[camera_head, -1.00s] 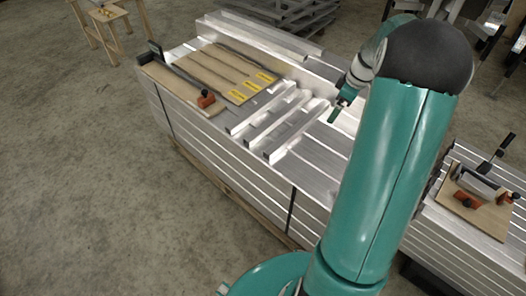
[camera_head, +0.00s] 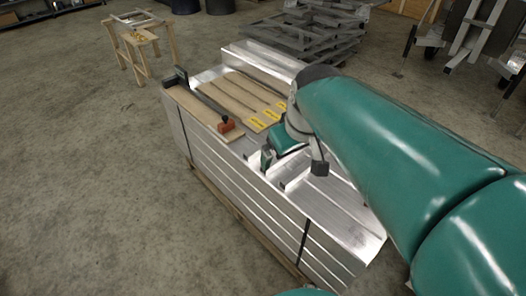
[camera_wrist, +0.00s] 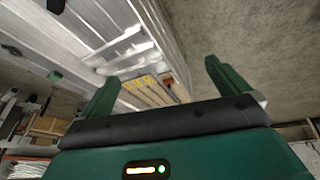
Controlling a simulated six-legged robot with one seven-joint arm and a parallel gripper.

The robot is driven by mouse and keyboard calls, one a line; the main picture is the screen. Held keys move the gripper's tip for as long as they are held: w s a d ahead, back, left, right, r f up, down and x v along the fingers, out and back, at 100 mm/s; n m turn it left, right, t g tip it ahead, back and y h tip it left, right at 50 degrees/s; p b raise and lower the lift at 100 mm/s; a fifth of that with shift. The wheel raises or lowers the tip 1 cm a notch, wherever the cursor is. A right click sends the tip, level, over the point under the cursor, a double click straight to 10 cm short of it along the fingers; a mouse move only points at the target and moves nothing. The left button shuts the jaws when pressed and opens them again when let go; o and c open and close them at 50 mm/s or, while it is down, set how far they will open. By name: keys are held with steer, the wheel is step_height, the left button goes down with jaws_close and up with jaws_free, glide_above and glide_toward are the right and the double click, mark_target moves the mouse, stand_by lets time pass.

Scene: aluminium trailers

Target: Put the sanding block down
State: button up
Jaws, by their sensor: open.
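My gripper (camera_wrist: 162,70) is open in the wrist view, with its two green fingers wide apart and nothing between them. In the head view my gripper (camera_head: 268,158) is over the metal stack, beside the near end of the yellow-marked boards. An orange piece with a dark knob (camera_head: 226,125) sits on the wooden board (camera_head: 205,112) at the stack's left edge, apart from my gripper. My arm hides part of the stack's right side.
The aluminium stack (camera_head: 225,166) has raised metal profiles on its top. Boards with yellow labels (camera_head: 262,122) lie on it. A wooden trestle (camera_head: 140,40) stands far left and grey metal frames (camera_head: 318,32) at the back. The concrete floor at left is clear.

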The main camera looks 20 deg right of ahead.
steer(key=s+a+m+t, duration=0.1)
steer(key=s+a+m, duration=0.1)
steer(key=s+a, duration=0.3)
steer(key=s, duration=0.2)
steer(key=shift+s+a+f, duration=0.25)
steer(key=shift+s+f, duration=0.05)
